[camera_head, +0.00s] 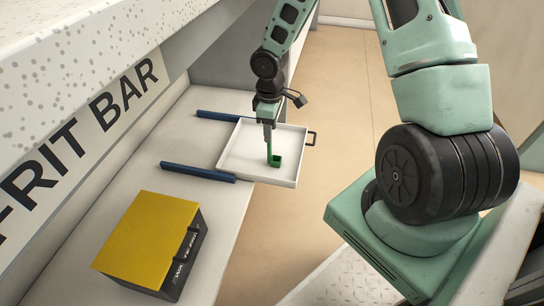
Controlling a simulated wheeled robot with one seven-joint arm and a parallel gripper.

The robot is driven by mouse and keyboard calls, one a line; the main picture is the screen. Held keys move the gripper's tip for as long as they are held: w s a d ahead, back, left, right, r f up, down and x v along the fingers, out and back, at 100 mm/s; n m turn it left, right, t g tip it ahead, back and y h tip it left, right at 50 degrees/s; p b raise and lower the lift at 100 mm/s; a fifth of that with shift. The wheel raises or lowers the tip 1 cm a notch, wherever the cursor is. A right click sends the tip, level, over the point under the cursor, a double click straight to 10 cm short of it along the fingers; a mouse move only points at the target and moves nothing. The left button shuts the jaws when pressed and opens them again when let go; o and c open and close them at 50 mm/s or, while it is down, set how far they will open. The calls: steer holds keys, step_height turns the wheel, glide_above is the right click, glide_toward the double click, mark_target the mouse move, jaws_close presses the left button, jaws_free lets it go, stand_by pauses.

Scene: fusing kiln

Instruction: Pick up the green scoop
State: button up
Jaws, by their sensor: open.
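The green scoop (275,160) is in a shallow white tray (230,164). Its handle stands up toward my gripper and its boxy end is low, near the tray floor. My gripper (268,140) points down over the tray, right at the top of the scoop's handle. The jaws are open. The fingers partly overlap the handle in this view, and I cannot tell whether they touch it or whether the handle lies between them.
The tray is pulled out between two blue rails (198,172) and has a dark handle (311,138) on its outer side. A black box with a yellow lid (150,235) stands on the shelf at the near left. The speckled counter (90,50) marked FRIT BAR overhangs the left.

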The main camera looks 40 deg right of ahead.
step_height(320, 180, down, 3)
steer(key=shift+r+b, duration=0.1)
steer(key=shift+b, duration=0.4)
jaws_close()
steer(key=shift+r, duration=0.15)
